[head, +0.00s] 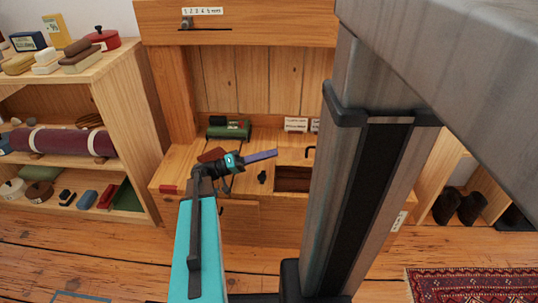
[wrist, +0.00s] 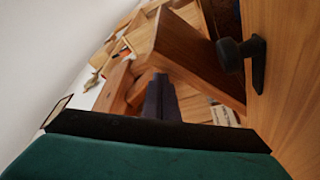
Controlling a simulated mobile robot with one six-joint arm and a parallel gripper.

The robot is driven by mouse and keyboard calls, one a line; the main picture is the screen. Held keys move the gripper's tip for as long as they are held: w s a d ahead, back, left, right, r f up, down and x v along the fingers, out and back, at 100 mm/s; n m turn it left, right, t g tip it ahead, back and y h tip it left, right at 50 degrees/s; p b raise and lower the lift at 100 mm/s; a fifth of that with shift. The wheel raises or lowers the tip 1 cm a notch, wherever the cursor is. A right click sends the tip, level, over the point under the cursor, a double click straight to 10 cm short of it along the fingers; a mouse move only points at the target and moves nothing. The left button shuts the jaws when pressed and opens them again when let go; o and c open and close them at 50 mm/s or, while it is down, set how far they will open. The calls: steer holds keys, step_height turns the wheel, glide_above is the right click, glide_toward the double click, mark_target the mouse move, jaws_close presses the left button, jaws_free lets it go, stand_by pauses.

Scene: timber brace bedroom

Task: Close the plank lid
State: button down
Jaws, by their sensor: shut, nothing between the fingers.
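The wooden bench (head: 180,178) has a dark rectangular opening (head: 293,180) in its top, partly hidden by my column. I cannot clearly make out which board is the plank lid or its angle. A black handle (head: 309,152) shows just behind the opening. A small black knob (head: 262,177) shows to the opening's left. My gripper (head: 272,154) is above the bench top, left of and behind the opening, with its fingers together and empty. In the wrist view, my gripper (wrist: 162,98) points toward a tilted wooden board (wrist: 190,55); a black knob (wrist: 240,52) is on wood at right.
A green box-like object (head: 228,129) and white labels (head: 296,124) are at the bench's back. A red item (head: 168,189) lies at its left front. A filled shelf (head: 130,70) stands left; my column blocks the view right of the opening.

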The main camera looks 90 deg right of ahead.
stand_by(0.3)
steer(key=shift+r, duration=0.1)
steer(key=w+a+r+p, duration=0.1)
steer(key=a+r+p, duration=0.1)
steer(key=a+p, duration=0.5)
steer(key=a+r+p, duration=0.3)
steer(key=a+p, duration=0.4)
steer(key=a, duration=0.2)
steer(key=shift+w, duration=0.35)
stand_by(0.9)
steer(key=shift+f, duration=0.1)
stand_by(0.4)
